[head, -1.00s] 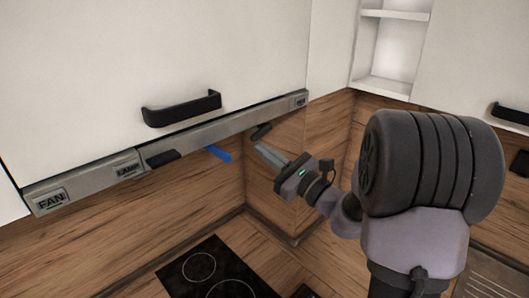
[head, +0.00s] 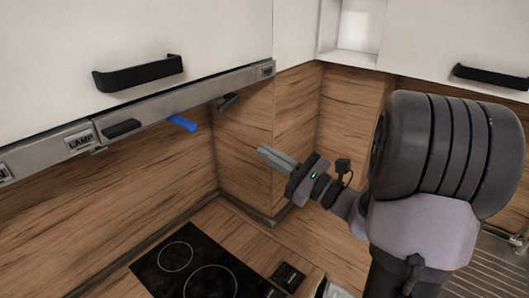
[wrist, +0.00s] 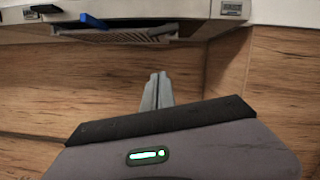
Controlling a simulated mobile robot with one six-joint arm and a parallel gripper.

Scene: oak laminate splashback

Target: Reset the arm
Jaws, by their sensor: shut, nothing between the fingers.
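My gripper (head: 276,158) is in the right-centre of the head view, in front of the wood-grain splashback (head: 245,150). It is shut and empty, its fingers pressed together and pointing left. It hangs below and apart from the grey hood strip (head: 190,108). In the wrist view the closed fingers (wrist: 157,90) point up toward the underside of the hood.
The hood strip carries a blue lever (head: 183,123), a black slider (head: 122,128) and a LAMP label. A dark lever (head: 229,102) sits near its right end. A black hob (head: 200,265) lies below. A cabinet handle (head: 138,73) juts out above.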

